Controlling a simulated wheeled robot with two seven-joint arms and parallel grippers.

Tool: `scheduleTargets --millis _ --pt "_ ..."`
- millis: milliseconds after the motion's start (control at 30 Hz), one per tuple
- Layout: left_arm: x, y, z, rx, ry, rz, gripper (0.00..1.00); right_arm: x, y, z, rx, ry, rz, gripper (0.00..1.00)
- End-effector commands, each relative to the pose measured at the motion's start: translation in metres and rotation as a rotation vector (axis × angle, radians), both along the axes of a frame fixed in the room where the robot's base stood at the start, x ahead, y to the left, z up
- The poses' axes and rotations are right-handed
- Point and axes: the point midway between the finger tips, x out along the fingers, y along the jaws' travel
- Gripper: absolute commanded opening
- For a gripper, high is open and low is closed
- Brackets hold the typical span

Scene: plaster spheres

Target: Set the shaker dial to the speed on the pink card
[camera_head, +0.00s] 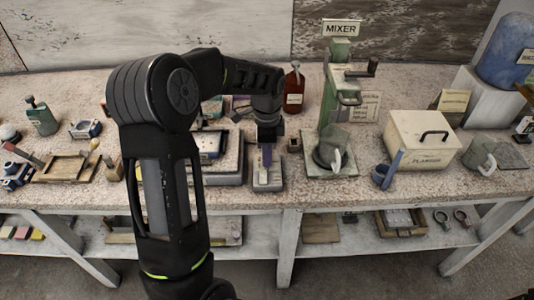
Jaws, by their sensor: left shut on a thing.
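My left arm crosses the middle of the bench, and its gripper (267,157) points down, shut, over a narrow grey control block (268,184). The shaker dial there is hidden by the fingers, so its setting cannot be read. The shaker (212,147), a grey unit with a tray-like top, stands just left of the block, partly behind my arm. A small pinkish card (240,103) seems to show behind it, mostly covered by my arm; its writing cannot be read. My right gripper is out of view.
A red-brown bottle (294,88) stands behind the gripper. Right of it are the green mixer (338,100) and a cream box (420,138). Wooden trays (65,167) lie at the left. A lower shelf (260,236) runs under the bench.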

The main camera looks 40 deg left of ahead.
Motion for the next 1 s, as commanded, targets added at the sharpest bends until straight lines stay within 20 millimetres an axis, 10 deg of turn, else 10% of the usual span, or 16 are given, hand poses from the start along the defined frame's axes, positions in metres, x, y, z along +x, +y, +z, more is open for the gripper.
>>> scheduleTargets --millis 700,733,1000 --pt "0.0010 0.0001 0.0010 0.001 -0.003 -0.110 0.00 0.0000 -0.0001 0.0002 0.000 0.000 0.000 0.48" --pt "0.0010 0.0001 0.0010 0.001 -0.003 -0.110 0.25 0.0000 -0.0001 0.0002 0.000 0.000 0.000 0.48" --pt "0.0005 0.0000 0.0005 0.000 -0.002 -0.109 0.45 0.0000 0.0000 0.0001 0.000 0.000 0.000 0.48"
